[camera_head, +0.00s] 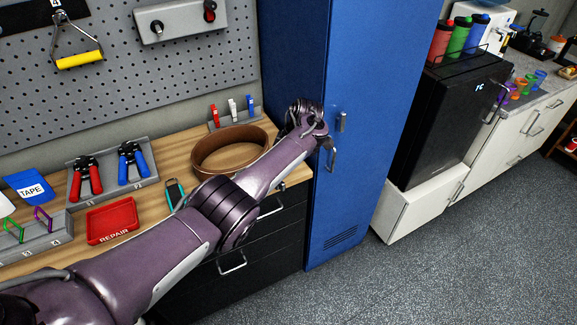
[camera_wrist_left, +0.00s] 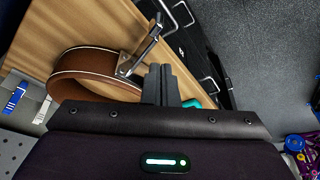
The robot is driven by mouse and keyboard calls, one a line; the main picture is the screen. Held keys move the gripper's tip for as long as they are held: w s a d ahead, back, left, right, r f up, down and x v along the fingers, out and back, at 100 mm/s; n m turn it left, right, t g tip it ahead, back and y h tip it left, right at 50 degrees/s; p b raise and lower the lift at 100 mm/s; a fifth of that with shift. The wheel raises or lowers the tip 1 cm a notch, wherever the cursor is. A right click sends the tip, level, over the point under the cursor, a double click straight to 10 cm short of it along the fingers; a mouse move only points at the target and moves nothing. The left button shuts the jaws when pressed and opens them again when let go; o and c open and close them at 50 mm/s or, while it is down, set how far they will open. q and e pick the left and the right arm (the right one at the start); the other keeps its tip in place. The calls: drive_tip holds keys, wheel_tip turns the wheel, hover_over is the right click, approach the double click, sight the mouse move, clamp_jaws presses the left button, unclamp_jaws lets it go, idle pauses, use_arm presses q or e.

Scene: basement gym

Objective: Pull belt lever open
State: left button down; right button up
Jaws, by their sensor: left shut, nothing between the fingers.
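A brown leather belt (camera_head: 228,165) lies curled in a ring on the wooden workbench. It also shows in the wrist view (camera_wrist_left: 75,72), with a metal lever (camera_wrist_left: 146,45) at its buckle end. The lever sticks out from the belt at an angle. My left gripper (camera_wrist_left: 166,72) is shut and empty, its fingertips close beside the lever and buckle. I cannot tell whether they touch. In the head view my left arm reaches across the bench past the belt, and its forearm hides the fingers and the lever. My right gripper is not in view.
A blue locker (camera_head: 365,130) stands at the bench's right end. A teal item (camera_head: 175,193), a red repair tray (camera_head: 112,221) and a rack with red and blue pliers (camera_head: 132,160) lie left of the belt. Marker-like items (camera_head: 232,107) stand behind it. Black drawers (camera_head: 275,240) lie below.

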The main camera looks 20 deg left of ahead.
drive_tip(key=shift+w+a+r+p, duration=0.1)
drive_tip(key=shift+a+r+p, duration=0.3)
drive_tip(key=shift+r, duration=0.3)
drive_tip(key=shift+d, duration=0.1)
